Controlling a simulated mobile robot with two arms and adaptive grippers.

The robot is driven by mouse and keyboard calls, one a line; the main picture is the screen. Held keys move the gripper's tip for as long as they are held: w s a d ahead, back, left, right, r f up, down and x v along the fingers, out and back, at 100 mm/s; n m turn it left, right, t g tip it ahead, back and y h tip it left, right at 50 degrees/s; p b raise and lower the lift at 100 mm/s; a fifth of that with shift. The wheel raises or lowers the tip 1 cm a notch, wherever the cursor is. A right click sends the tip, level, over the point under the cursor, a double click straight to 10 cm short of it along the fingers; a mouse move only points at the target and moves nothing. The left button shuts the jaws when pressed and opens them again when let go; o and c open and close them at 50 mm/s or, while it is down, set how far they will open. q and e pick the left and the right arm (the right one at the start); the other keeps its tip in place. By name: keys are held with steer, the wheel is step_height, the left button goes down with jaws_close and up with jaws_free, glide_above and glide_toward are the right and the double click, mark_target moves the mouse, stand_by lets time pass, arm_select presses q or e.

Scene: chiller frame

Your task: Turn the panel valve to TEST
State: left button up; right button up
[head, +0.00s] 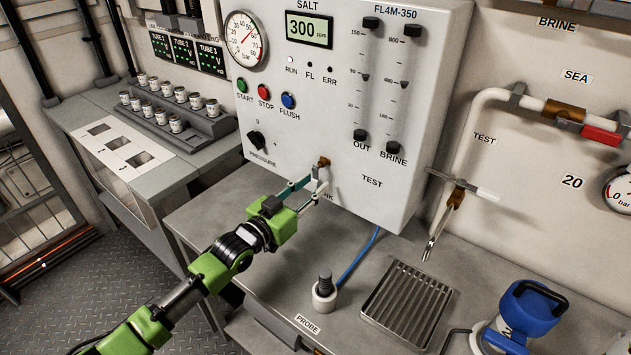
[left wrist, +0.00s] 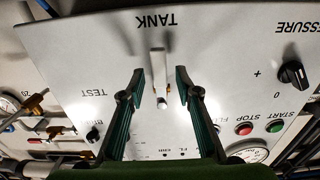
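The panel valve (head: 322,174) is on the lower front of the white panel, with a brass body and a pale lever. The lever points down toward the TANK label, which my gripper partly hides in the head view. The TEST label (head: 372,182) is to the right of the valve. My left gripper (head: 312,188) is at the valve, fingers toward the panel. In the left wrist view, which is upside down, the lever (left wrist: 158,68) stands between the two open fingers (left wrist: 160,78), with a gap on each side. My right gripper is not in view.
Below the panel is a grey counter with a probe holder (head: 324,290), a slotted drain tray (head: 408,304) and a blue-topped device (head: 525,314). A pressure knob (head: 256,139) is left of the valve. A sample tap (head: 440,222) is to the right.

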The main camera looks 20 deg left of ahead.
arm_select(q)
steer(key=shift+x, duration=0.8)
steer(key=shift+w+d, duration=0.1)
steer(key=shift+w, duration=0.05)
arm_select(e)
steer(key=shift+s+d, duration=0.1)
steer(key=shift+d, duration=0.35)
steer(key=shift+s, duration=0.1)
arm_select(q)
jaws_close()
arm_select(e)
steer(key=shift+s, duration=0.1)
